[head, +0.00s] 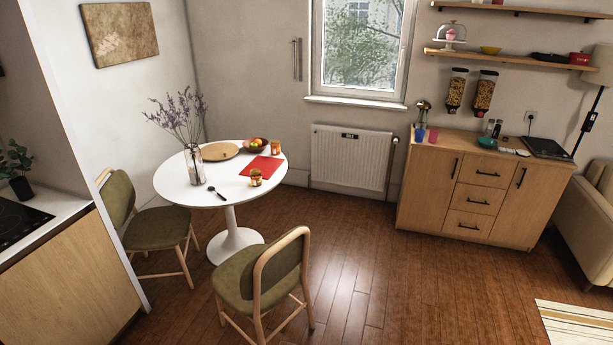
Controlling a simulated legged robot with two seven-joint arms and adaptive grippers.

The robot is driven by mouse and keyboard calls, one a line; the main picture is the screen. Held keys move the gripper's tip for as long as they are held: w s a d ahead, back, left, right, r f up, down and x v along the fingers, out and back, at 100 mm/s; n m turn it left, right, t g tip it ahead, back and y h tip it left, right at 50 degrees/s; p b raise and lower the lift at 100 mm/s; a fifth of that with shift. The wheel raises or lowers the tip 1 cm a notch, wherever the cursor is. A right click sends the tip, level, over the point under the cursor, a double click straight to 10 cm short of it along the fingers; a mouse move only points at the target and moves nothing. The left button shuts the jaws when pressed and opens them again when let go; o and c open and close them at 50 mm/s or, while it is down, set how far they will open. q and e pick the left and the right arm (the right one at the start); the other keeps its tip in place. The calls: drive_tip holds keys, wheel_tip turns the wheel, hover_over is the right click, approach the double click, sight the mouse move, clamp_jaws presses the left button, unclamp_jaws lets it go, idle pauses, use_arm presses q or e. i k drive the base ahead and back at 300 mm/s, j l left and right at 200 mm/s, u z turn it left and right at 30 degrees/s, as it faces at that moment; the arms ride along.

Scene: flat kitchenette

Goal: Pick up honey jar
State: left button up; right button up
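Two small amber jars with labels stand on the round white table (170,185) in the head view. One jar (256,178) is near the table's front right edge, by the red mat's front corner. The other jar (275,147) is farther back, beside the fruit bowl. Both look upright. I cannot tell from here which one holds honey, as the labels are too small to read. Neither of my grippers shows in the view.
On the table are a glass vase (195,165) of dried lavender, a round wooden board (220,151), a red mat (261,166), a fruit bowl (258,147) and a dark spoon (217,194). Chairs (262,278) (155,228) flank the table's front and left. Floor right of it is clear.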

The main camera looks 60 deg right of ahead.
sight(255, 178)
drive_tip(key=z, duration=1.5)
drive_tip(key=i+l+z, duration=1)
drive_tip(key=i+z, duration=0.2)
drive_tip(key=i, duration=0.55)
drive_tip(key=i+l+u, duration=0.1)
drive_tip(key=i, duration=0.5)
drive_tip(key=i+l, duration=0.15)
drive_tip(key=i, duration=0.4)
drive_tip(key=i+u, duration=0.3)
drive_tip(key=u, duration=0.2)
drive_tip(key=i+u, duration=0.25)
drive_tip(key=u, duration=0.2)
drive_tip(key=i+l+u, duration=0.1)
drive_tip(key=i+u, duration=0.2)
drive_tip(key=u, duration=0.2)
drive_tip(key=i+l+u, duration=0.25)
drive_tip(key=u, duration=0.2)
